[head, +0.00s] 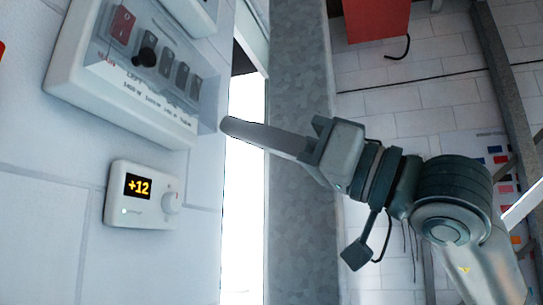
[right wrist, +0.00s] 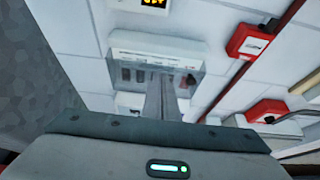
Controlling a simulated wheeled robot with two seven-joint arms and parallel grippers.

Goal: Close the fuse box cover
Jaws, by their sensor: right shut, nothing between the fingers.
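The fuse box (head: 72,92) is a white casing on the wall at upper left of the head view, with a red switch and several grey switches. Its clear cover (head: 208,101) shows as a see-through panel over the switches and stands out past the casing's right side; its exact angle is hard to tell. In the right wrist view the fingers (right wrist: 164,98) overlap the cover (right wrist: 140,68). My left gripper is not in view.
A white thermostat (head: 143,194) reading +12 is below the fuse box. Another white box (head: 196,12) is above it. A grey post (head: 300,180) stands behind my right gripper. Red wall boxes (right wrist: 250,41) (right wrist: 268,110) show at right in the wrist view.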

